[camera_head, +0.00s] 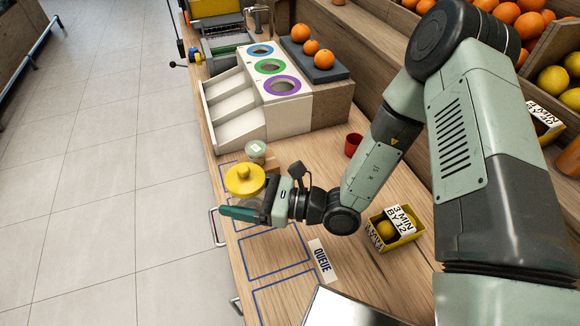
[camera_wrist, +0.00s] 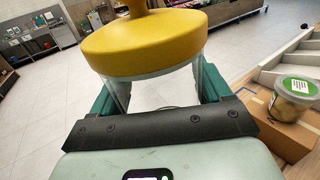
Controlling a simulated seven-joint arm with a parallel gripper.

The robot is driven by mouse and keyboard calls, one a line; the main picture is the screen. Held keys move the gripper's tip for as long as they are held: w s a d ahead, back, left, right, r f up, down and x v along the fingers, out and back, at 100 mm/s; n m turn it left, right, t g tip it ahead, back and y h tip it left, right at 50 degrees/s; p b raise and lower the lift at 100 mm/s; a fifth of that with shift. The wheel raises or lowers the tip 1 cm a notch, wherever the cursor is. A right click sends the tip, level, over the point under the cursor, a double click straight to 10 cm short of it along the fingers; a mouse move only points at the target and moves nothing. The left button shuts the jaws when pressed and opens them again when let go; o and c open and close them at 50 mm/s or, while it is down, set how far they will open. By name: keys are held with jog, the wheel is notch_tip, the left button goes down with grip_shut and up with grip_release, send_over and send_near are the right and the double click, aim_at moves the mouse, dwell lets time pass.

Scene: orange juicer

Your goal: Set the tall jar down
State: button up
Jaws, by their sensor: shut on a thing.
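The tall jar has a clear body and a yellow lid with a knob; its lid (camera_head: 245,179) shows at the left edge of the counter in the head view. In the wrist view the yellow lid (camera_wrist: 146,42) fills the upper middle, above the clear body. My gripper (camera_head: 243,212) is shut around the clear body, below the lid, with a green finger on each side. The jar looks upright. Its base is hidden by my gripper, so I cannot tell whether it touches the counter. Blue outlined boxes (camera_head: 275,258) are marked on the counter beside a "QUEUE" label (camera_head: 322,260).
A small clear cup with a green label (camera_head: 256,151) stands on a brown block (camera_wrist: 262,112) just behind the jar. A white sorter with ringed holes (camera_head: 270,85) stands farther back. A red cup (camera_head: 353,145) and yellow box (camera_head: 394,229) are to the right. The front outlined boxes are clear.

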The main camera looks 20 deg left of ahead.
aim_at(237, 181)
notch_tip(237, 181, up, 4)
jog(key=shift+r, duration=0.25)
jog(key=w+a+m+t, duration=0.4)
jog(key=w+t, duration=0.3)
jog(key=w, duration=0.2)
jog(key=w+d+m+t+h, duration=0.3)
jog(key=w+m+t+h, duration=0.3)
jog(key=w, duration=0.5)
jog(key=w+d+m+t+h, duration=0.3)
jog(key=w+m+t, duration=0.3)
jog(key=w, duration=0.6)
jog(key=shift+n+t, duration=0.3)
jog(key=shift+t, duration=0.4)
jog(key=shift+s+d+f, duration=0.1)
jog(key=shift+s+f, duration=0.05)
jog(key=shift+f, duration=7.5)
jog(key=shift+f, duration=0.15)
jog(key=o, duration=1.2)
